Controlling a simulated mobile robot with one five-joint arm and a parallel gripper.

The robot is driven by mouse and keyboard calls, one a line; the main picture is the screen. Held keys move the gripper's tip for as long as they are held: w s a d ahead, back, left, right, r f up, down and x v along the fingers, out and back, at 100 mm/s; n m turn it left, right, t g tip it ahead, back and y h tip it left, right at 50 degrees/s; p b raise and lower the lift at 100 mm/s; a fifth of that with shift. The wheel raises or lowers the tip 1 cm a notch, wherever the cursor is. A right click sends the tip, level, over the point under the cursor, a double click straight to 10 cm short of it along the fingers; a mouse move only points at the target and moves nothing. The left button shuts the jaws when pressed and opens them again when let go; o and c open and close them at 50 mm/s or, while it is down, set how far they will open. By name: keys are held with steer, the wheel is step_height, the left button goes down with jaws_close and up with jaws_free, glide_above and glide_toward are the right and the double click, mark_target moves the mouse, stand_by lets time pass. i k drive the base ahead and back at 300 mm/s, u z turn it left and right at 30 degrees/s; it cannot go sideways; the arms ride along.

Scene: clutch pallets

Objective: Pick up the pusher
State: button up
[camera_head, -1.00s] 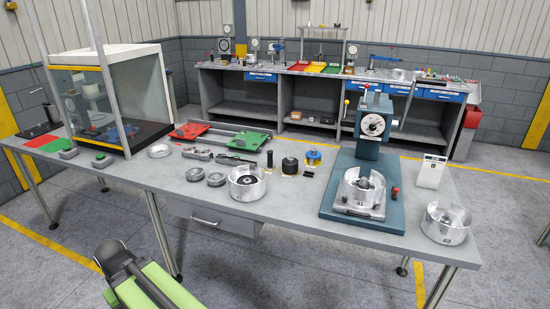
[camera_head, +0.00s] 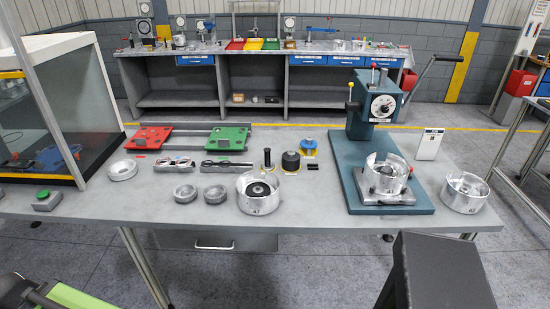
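On the workbench (camera_head: 330,214), a slim black upright piece with a wider foot (camera_head: 267,158) stands behind a silver drum (camera_head: 260,194). The slim black piece looks most like the pusher, but I cannot tell for sure. It stands free, with nothing touching its upper part. My green and black arm shows only in part at the lower left corner, well away from these pieces. My gripper's fingers are not in view.
A teal press (camera_head: 371,122) stands right of these pieces with a silver drum (camera_head: 387,173) on it. Another drum (camera_head: 465,192) is at the right end. Red (camera_head: 150,138) and green (camera_head: 226,138) plates lie left. A glass-sided cabinet (camera_head: 60,110) stands far left.

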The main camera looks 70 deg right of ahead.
mark_target(290, 159)
steer(key=z, duration=1.3)
steer(key=k, duration=0.35)
steer(key=u, duration=0.05)
steer(key=i, duration=0.35)
steer(key=z, duration=0.05)
